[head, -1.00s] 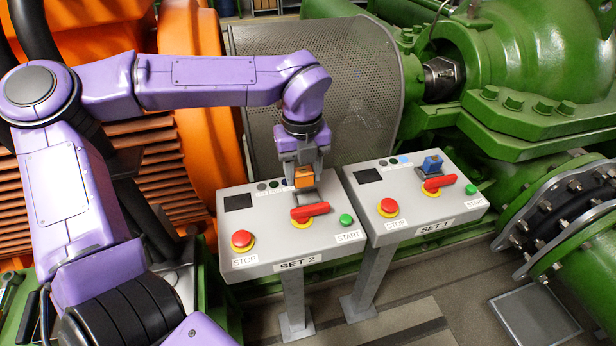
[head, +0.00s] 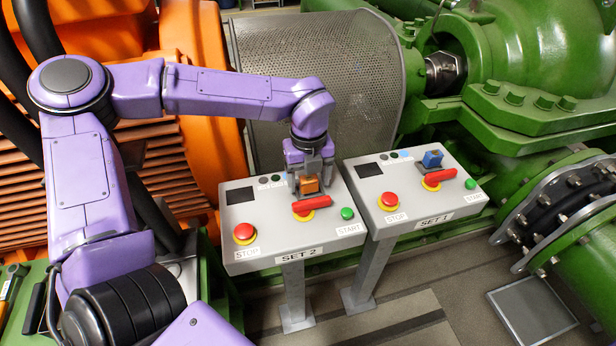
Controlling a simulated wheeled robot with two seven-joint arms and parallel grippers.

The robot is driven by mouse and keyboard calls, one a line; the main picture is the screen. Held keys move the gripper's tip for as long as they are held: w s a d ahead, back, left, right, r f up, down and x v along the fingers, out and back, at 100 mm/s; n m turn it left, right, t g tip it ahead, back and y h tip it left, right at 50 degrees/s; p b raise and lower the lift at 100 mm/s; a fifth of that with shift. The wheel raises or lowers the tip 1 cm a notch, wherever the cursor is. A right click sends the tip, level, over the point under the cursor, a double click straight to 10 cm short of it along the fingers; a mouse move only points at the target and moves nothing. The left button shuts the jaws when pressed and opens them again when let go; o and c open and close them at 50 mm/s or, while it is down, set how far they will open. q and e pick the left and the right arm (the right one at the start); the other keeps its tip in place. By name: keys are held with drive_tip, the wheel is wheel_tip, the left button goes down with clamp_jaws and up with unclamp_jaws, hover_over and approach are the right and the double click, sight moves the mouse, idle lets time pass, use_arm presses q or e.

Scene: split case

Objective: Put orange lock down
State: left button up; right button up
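The orange lock (head: 309,185) is at the top of the SET 2 panel (head: 270,239), just behind that panel's red switch handle (head: 310,203). My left gripper (head: 308,181) reaches down from above with its fingers on either side of the lock and looks closed on it. The lock's underside is hidden behind the red handle, so I cannot tell whether it touches the panel. My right gripper is not in view.
The SET 1 panel (head: 385,228) stands close on the right, with a blue lock (head: 432,159) behind its red handle (head: 440,178). SET 2 also has a red STOP button (head: 244,233) and a green START button (head: 347,213). A perforated guard (head: 345,75) rises behind the panels.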

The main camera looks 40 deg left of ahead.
sight(308, 177)
use_arm(q)
wheel_tip(308, 177, up, 12)
drive_tip(key=b, duration=0.1)
drive_tip(key=shift+r, duration=0.25)
